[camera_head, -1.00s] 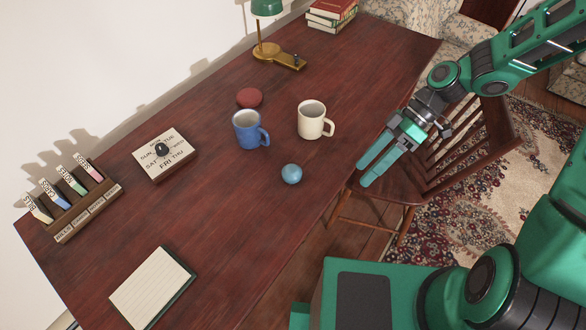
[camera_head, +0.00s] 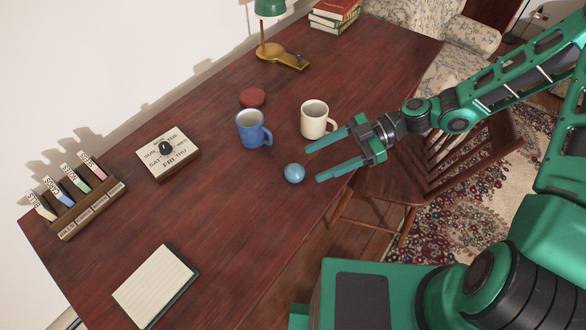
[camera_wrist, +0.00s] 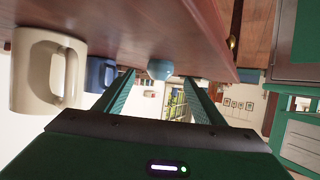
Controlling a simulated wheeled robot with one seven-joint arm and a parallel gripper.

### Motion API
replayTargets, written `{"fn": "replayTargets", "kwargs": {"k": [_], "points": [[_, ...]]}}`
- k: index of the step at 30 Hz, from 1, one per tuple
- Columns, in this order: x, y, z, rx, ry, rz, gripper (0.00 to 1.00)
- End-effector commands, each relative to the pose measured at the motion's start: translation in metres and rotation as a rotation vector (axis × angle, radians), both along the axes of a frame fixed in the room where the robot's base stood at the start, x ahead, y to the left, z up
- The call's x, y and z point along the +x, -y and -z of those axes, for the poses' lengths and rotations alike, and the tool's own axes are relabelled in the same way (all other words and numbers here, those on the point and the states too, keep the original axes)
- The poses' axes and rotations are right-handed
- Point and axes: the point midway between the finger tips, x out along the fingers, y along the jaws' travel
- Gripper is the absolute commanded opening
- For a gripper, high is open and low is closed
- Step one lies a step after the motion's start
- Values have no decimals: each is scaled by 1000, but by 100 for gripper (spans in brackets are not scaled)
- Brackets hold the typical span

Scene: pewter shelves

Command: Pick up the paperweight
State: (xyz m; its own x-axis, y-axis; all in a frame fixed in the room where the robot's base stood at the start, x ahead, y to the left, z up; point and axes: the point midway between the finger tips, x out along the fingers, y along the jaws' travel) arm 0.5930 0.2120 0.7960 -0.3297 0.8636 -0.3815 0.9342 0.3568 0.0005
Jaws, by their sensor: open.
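The paperweight looks to be the small light-blue ball (camera_head: 294,173) on the dark red-brown desk (camera_head: 235,195), near its front edge. My gripper (camera_head: 312,163) is open and empty, its two green fingers spread and pointing left toward the ball. The fingertips are just right of the ball, apart from it as far as I can tell. In the wrist view, which shows the desk at the top, the ball (camera_wrist: 160,69) appears ahead, between the fingertips (camera_wrist: 162,84).
A cream mug (camera_head: 314,119) stands close behind my gripper, and a blue mug (camera_head: 250,129) left of it. A red round object (camera_head: 252,97), calendar block (camera_head: 168,154), card rack (camera_head: 78,198), notepad (camera_head: 155,287) and lamp (camera_head: 280,56) are farther off. A chair (camera_head: 400,190) stands at the front edge.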

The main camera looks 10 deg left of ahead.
Motion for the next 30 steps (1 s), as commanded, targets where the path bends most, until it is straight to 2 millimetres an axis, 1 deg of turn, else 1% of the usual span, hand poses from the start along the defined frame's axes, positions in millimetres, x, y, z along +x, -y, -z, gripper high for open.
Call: {"fn": "replayTargets", "kwargs": {"k": [5,12,15,18,24,26,27,29,30], "points": [[-4,-9,4,0,-2,-1,63],[-13,-39,15,0,-3,-2,63],[-16,-46,19,-1,-2,-1,63],[-17,-50,20,-2,-2,0,63],[-17,-50,21,-2,-1,1,63],[-17,-50,21,-2,-1,1,49],[-17,-50,21,-2,-1,1,39],[-16,-50,21,-2,-1,1,25],[-16,-50,21,-2,-1,1,15]]}}
